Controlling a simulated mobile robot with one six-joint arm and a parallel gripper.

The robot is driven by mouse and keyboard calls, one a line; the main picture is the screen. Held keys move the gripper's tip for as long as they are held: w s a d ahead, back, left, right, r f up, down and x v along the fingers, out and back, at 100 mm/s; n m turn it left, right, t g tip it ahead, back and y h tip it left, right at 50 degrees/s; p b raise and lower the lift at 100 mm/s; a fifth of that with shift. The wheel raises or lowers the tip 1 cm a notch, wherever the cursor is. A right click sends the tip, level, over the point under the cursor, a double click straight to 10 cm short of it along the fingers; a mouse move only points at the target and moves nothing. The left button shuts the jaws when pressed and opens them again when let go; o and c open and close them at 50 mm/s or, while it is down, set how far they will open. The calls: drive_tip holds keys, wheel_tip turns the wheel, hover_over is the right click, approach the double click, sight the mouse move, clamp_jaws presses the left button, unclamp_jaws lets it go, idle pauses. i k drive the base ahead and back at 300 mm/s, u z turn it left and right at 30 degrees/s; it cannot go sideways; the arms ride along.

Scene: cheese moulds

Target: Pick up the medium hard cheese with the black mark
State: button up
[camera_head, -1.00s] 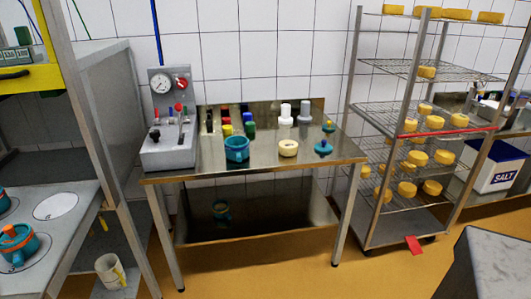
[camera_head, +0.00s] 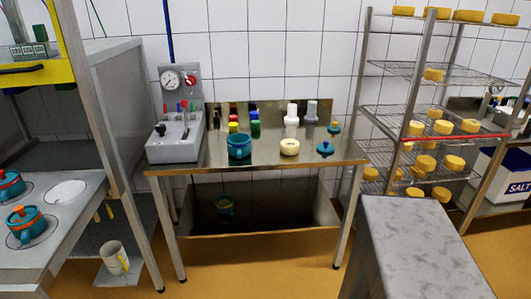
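A pale round cheese (camera_head: 289,148) sits on the steel table (camera_head: 268,157), just right of a teal pot (camera_head: 239,147). Several yellow round cheeses stand on the wire rack at the right, including one on an upper shelf (camera_head: 434,75), one in the middle (camera_head: 470,126) and one lower down (camera_head: 425,163). The cheeses are small in this view, and I cannot make out a black mark or tell how hard any is. My gripper is not in view.
A grey mottled block (camera_head: 415,250) fills the lower right foreground and hides the rack's base; I cannot tell what it is. The rack's post (camera_head: 407,120) stands before its shelves. A counter with teal pots (camera_head: 28,222) is left. Orange floor (camera_head: 250,268) is clear in front.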

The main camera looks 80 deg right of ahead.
sight(289, 147)
drive_tip(key=z, duration=0.75)
drive_tip(key=k, duration=0.1)
drive_tip(key=u, duration=1.65)
drive_tip(key=k, duration=2.7)
drive_tip(key=z, duration=0.25)
